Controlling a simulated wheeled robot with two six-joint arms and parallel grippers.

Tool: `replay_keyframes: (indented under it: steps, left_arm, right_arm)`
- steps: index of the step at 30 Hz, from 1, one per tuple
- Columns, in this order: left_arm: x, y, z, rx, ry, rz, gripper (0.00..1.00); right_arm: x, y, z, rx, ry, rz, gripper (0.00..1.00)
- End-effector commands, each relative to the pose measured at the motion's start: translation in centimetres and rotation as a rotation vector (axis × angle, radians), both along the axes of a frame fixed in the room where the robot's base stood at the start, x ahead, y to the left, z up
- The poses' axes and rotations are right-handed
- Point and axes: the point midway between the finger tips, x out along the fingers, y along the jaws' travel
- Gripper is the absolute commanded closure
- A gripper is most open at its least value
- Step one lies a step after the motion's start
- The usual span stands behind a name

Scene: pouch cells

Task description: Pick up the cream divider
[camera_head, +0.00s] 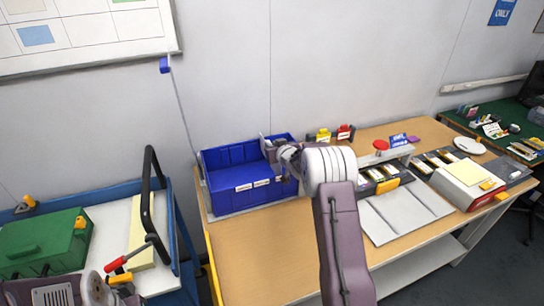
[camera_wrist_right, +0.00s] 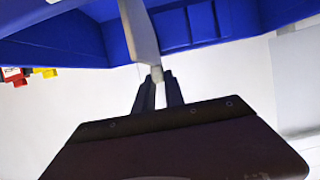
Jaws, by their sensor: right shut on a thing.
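The cream divider (camera_wrist_right: 138,32) is a thin pale plate, seen nearly edge-on in the right wrist view. My right gripper (camera_wrist_right: 157,78) is shut on its lower end in that view. The divider stands against the inside of the blue bin (camera_wrist_right: 70,42), and I cannot tell whether it touches the bin. In the head view my right gripper (camera_head: 272,148) is over the right part of the blue bin (camera_head: 235,190), and my arm hides much of the grip. Part of my left arm shows at the bottom left, but its fingers do not.
A cart at left carries a green case (camera_head: 45,245) and a pale yellow strip (camera_head: 141,232). Grey trays (camera_head: 405,212) lie to the right. The wooden bench (camera_head: 260,250) is bare in front of the bin.

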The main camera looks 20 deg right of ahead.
Motion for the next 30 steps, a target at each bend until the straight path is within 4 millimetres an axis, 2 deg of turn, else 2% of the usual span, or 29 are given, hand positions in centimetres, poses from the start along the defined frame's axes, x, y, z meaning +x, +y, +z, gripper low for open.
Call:
replay_keyframes:
  steps: [1, 8, 15, 18, 24, 30]
  left_arm:
    - [0.0, 0.0, 0.6, 0.0, 0.0, 0.0, 0.64]
    - [0.0, 0.0, 3.0, 0.0, 0.0, 0.0, 0.64]
    - [0.0, 0.0, 8.0, 0.0, 0.0, 0.0, 0.64]
    - [0.0, 0.0, 9.7, 0.0, 0.0, 0.0, 0.64]
    - [0.0, 0.0, 11.4, 0.0, 0.0, 0.0, 0.64]
    - [0.0, 0.0, 11.5, 0.0, 0.0, 0.0, 0.64]
  right_arm:
    - [0.0, 0.0, 1.8, -0.003, -0.005, 0.0, 1.0]
    - [0.0, 0.0, 8.3, -0.003, -0.006, 0.0, 1.0]
    - [0.0, 0.0, 16.4, -0.002, -0.003, 0.0, 1.0]
    - [0.0, 0.0, 18.9, -0.002, -0.003, 0.0, 1.0]
    - [0.0, 0.0, 21.3, 0.0, -0.001, 0.0, 1.0]
    - [0.0, 0.0, 21.5, -0.001, 0.0, 0.0, 1.0]
